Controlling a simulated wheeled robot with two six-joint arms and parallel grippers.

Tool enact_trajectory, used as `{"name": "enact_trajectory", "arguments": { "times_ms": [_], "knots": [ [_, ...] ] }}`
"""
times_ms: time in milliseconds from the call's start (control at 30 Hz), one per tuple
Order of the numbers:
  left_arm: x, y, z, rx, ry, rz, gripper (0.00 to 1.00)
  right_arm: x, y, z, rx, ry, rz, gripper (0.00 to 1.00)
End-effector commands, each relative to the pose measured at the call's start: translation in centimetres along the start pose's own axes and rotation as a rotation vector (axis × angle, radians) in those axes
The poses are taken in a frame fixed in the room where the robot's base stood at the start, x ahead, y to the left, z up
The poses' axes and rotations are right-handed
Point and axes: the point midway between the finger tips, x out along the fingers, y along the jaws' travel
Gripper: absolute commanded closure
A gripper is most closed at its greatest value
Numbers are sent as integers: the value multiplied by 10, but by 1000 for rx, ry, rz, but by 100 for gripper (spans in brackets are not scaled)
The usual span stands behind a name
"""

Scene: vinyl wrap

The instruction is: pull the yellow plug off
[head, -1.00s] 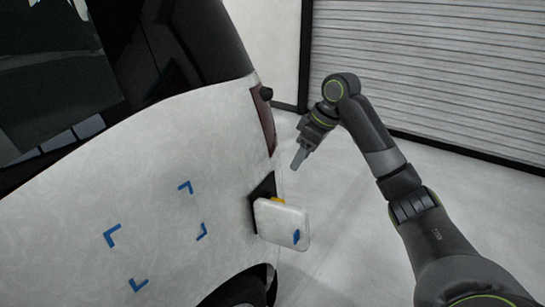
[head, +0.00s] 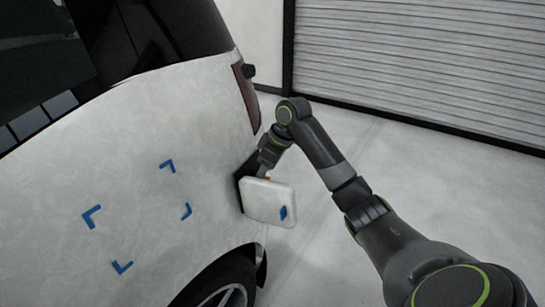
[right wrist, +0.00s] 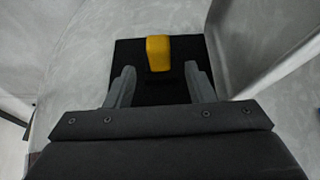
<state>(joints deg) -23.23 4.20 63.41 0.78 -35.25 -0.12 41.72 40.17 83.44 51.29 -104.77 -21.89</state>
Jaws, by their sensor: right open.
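The yellow plug (right wrist: 158,53) stands out from a black recess (right wrist: 130,62) in the car's side in the right wrist view. In the head view the right gripper (head: 264,170) is at the recess, partly hidden by the flap. My left gripper is not in view.
The white car body (head: 130,190) fills the left, with blue corner marks on it and a wheel (head: 225,290) below. The open flap also rises close on the right in the right wrist view (right wrist: 250,40). The floor (head: 320,240) beyond is clear.

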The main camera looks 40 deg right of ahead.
Motion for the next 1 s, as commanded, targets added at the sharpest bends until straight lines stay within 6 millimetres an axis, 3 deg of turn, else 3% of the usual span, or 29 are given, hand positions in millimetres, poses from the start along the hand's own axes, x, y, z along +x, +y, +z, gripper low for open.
{"name": "enact_trajectory", "arguments": {
  "times_ms": [200, 533, 900, 933, 1000],
  "knots": [
    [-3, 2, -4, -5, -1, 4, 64, 22, 0, 0, 1, 0, -1, 51],
    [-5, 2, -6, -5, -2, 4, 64, 25, 0, 0, 1, -1, 1, 51],
    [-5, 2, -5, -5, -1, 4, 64, 24, 0, 0, 0, 0, 1, 97],
    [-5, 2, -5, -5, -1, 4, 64, 24, 0, 0, 0, 0, 1, 79],
    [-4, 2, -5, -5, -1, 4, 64, 24, 0, 0, 0, 0, 1, 88]
  ]
}}
